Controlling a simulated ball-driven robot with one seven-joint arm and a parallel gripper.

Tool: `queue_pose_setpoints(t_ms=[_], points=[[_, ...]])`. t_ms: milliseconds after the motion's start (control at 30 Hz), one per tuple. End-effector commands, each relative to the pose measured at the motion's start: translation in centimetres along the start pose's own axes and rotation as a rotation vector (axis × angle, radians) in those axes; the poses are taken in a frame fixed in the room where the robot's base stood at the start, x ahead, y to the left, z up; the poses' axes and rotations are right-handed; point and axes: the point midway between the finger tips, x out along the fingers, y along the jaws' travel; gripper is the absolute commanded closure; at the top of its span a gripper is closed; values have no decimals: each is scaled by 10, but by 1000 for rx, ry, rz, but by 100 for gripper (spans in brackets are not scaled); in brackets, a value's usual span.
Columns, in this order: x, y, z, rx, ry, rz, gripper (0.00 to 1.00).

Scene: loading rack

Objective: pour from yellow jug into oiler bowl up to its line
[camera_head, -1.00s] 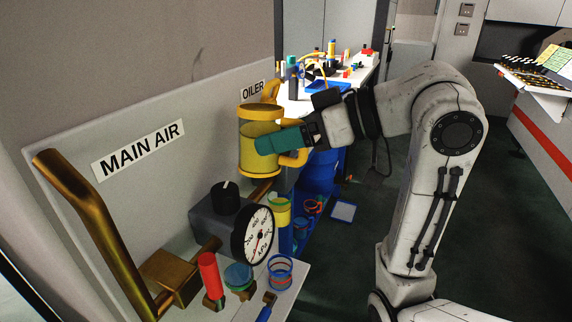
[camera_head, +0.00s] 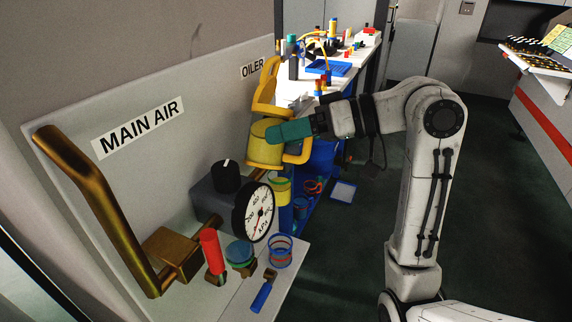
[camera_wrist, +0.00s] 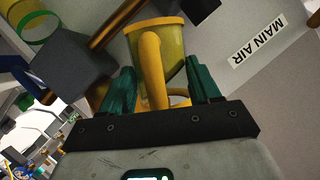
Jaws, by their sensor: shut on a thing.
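The yellow jug (camera_head: 265,147) is held by its side handle in the closed teal fingers of my gripper (camera_head: 292,131), near the wall panel under the OILER label. The wrist view shows the jug (camera_wrist: 160,42) with its handle between the fingers (camera_wrist: 163,90). Whether it is tilted, and its contents, I cannot tell. A bowl with yellow in it and a green band (camera_head: 280,190), likely the oiler bowl, stands just below the jug. Its rim is partly hidden. A green-rimmed bowl (camera_wrist: 38,25) is in the wrist view. No stream is visible.
A yellow curved part (camera_head: 263,97) rises behind the jug. A pressure gauge (camera_head: 253,212), black-knobbed block (camera_head: 222,195) and brass pipe (camera_head: 95,205) fill the panel's left. Below are a red cylinder (camera_head: 212,252) and a clear blue-rimmed bowl (camera_head: 281,252).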

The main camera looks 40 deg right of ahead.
Motion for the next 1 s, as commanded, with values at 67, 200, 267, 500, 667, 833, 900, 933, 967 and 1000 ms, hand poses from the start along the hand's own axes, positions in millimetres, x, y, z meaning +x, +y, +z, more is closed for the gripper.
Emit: queue_pose_setpoints(t_ms=[67,200,267,500,667,833,900,933,967,1000], points=[[0,1,0,5,2,-2,79],[0,1,0,13,2,-5,79],[0,2,0,16,1,-7,79],[0,3,0,29,2,-12,79],[0,4,0,38,2,-15,79],[0,5,0,47,2,-19,79],[0,6,0,51,2,-21,79],[0,6,0,53,2,-22,79],[0,6,0,54,2,-22,79],[0,6,0,57,2,-23,79]])
